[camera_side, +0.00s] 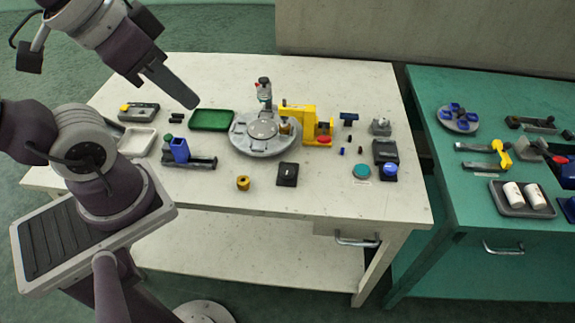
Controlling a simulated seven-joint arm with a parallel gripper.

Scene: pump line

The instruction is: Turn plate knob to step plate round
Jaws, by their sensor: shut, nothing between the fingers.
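A round grey plate (244,145) sits near the middle of the white table, with a paler raised round piece (262,129) at its centre. I cannot tell at this size which part is the plate knob. A small upright post (264,92) with a dark top and some red stands at the plate's back edge. A yellow block-shaped unit (300,115) with a red part adjoins the plate's right side and hides part of its rim. My gripper (188,102) is shut and empty, up and to the left of the plate, apart from it.
A green tray (211,119) lies just left of the plate. A blue cup-like piece (180,150) on a dark fixture, a white tray (137,142) and a yellow ring (243,183) are nearby. Small parts lie to the right. A green table (500,240) with more items adjoins the right.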

